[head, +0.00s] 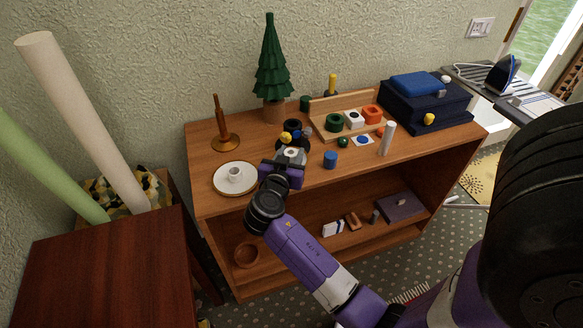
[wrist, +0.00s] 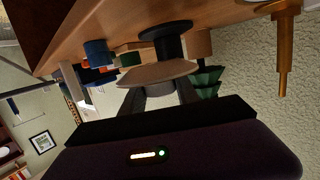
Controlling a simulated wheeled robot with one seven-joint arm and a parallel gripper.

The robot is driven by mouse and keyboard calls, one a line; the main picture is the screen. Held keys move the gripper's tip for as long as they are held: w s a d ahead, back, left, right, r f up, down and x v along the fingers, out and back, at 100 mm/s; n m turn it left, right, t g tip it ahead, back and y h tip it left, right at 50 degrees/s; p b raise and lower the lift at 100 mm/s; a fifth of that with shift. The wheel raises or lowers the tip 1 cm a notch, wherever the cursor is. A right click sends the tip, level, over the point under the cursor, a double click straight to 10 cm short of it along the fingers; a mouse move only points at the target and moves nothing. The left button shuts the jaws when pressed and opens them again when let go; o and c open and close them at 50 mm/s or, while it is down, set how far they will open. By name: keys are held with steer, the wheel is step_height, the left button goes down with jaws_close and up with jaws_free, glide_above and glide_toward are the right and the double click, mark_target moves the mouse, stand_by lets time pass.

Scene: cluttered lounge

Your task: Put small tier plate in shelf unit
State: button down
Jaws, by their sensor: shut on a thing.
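The shelf unit (head: 215,205) is a wooden case with a crowded top and an open lower compartment. My gripper (head: 291,155) is above the front part of its top, left of the middle. In the wrist view my gripper (wrist: 160,92) is shut on a tan, flat, angular-edged plate, which I take to be the small tier plate (wrist: 157,74). Its far side is hidden. In the head view the gripper mostly covers it. A black spool-shaped thing (wrist: 165,38) shows just beyond the plate; I cannot tell whether they touch.
On the top stand a white plate (head: 222,188) with a cup, a candlestick (head: 224,137), a green tree (head: 271,75), a blue cylinder (head: 330,160), a white cylinder (head: 387,140) and a dark blue case (head: 425,108). The lower compartment holds a bowl (head: 246,254) and several small things, with bare board between.

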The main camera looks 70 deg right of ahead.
steer(key=shift+f, duration=2.8)
steer(key=shift+f, duration=0.15)
steer(key=c, duration=0.9)
jaws_free()
